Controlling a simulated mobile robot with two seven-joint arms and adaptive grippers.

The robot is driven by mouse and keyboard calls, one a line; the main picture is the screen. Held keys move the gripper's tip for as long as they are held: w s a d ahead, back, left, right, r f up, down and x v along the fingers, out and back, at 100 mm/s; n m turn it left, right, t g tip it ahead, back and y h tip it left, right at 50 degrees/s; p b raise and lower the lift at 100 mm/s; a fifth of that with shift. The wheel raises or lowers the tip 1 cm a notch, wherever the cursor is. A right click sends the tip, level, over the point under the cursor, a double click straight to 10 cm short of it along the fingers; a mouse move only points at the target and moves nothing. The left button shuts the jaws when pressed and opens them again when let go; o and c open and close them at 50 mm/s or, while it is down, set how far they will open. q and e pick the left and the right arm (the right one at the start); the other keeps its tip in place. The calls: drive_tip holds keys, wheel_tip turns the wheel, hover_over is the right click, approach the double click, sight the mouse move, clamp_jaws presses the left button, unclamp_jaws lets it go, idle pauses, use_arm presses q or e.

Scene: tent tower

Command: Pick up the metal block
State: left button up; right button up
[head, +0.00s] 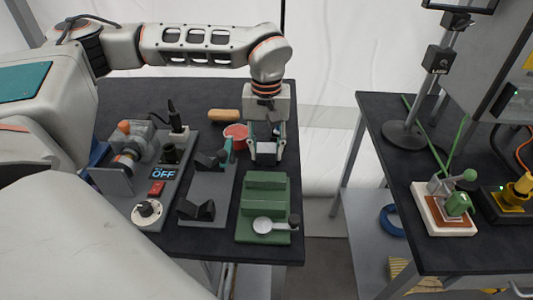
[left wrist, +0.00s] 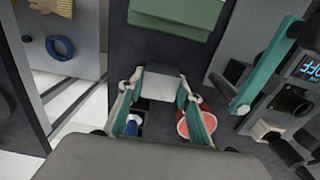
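The metal block (left wrist: 160,87) is a small grey block with a pale face. It sits between the fingertips of my left gripper (left wrist: 160,82) in the left wrist view, filling the gap with no clear space at either side. In the head view my left gripper (head: 266,152) points down at the right part of the dark table (head: 225,250), behind the green stepped fixture (head: 265,197). The metal block (head: 265,156) is partly hidden by the fingers there. I cannot tell if it rests on the table. My right gripper is not in view.
A grey stand (head: 209,190) and a switch panel (head: 160,185) stand to the left. A second table (head: 380,120) with a green toggle clamp stands right, across a gap.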

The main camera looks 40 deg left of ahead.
use_arm(q)
drive_tip(key=shift+c, duration=1)
drive_tip(key=shift+r, duration=0.15)
